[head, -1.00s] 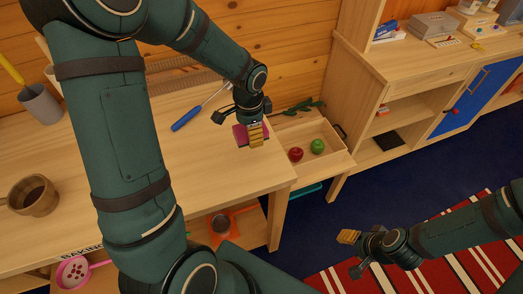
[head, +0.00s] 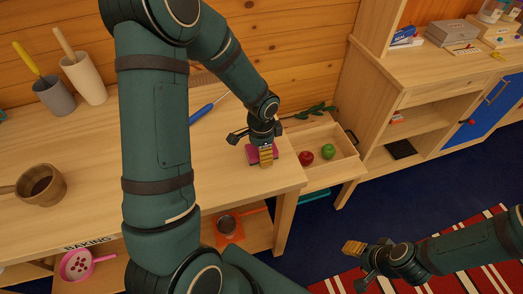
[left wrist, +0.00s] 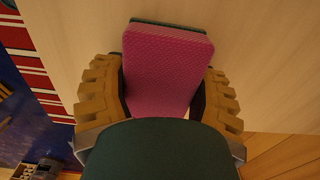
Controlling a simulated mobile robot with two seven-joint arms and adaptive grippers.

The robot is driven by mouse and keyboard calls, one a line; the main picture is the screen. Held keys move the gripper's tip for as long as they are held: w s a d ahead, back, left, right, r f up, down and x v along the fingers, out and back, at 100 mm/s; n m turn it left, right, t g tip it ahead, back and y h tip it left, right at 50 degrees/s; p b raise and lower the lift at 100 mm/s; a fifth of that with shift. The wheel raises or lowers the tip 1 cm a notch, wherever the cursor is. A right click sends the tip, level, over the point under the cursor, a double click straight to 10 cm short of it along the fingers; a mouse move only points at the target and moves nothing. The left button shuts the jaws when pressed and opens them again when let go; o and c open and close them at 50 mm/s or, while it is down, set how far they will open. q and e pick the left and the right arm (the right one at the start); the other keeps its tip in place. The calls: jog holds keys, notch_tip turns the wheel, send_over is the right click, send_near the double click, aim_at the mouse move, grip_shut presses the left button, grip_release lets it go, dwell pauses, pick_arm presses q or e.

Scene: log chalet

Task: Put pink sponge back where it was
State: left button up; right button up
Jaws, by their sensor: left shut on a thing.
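The pink sponge (left wrist: 166,65) shows large in the left wrist view, with a dark green layer along its far edge. It sits between the two tan toothed fingers of my left gripper (left wrist: 160,100), which is shut on it. In the head view the sponge (head: 252,154) is partly hidden by my left gripper (head: 265,155), at the right end of the wooden table (head: 225,180). I cannot tell whether the sponge touches the tabletop. My right gripper (head: 358,262) is over the floor at the lower right; its finger opening is not clear.
A box (head: 342,147) with a red apple (head: 306,158) and a green apple (head: 328,151) stands just right of the sponge. A blue-handled screwdriver (head: 202,114) lies behind my left arm.

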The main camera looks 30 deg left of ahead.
pick_arm(q)
jog(key=o, duration=1.3)
jog(key=shift+f, duration=0.15)
jog(key=shift+r, duration=0.25)
notch_tip(320, 180, up, 12)
jog(key=p, duration=0.2)
jog(key=shift+p, duration=0.35)
jog(key=shift+f, duration=0.1)
